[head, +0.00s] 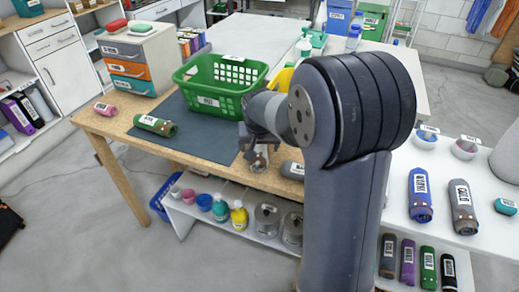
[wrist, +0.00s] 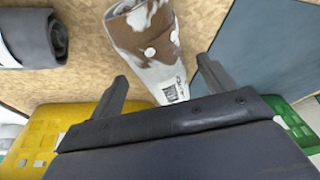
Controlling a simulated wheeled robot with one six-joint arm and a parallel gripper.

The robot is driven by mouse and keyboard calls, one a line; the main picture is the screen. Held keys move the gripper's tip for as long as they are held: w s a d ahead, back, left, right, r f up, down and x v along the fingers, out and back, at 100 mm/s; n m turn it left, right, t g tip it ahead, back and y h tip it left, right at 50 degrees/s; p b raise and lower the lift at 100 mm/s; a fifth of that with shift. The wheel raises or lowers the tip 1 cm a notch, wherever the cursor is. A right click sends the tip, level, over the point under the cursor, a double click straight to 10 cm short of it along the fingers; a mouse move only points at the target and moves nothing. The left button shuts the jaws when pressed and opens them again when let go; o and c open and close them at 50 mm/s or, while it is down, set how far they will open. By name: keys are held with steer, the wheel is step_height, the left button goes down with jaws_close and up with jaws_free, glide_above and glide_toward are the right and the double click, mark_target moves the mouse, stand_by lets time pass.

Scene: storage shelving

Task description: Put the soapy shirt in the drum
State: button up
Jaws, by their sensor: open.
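In the head view the shirt (head: 260,160) shows only in part beneath my gripper (head: 256,150). My gripper, also in the wrist view (wrist: 163,82), is open, with its two fingers on either side of the shirt's lower end. Nothing is visibly held. I cannot make out a drum for certain in either view.
A green roll (head: 155,125) lies on the mat's left side. A grey roll (wrist: 35,40) lies left of the shirt. Blue (head: 420,195) and grey (head: 463,206) rolls lie on the white table at right.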

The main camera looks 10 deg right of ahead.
steer(key=shift+w+d+f, duration=0.1)
steer(key=shift+w+f, duration=0.15)
steer(key=shift+f, duration=0.25)
steer(key=c, duration=1.3)
steer(key=shift+o, duration=0.2)
steer(key=shift+r, duration=0.15)
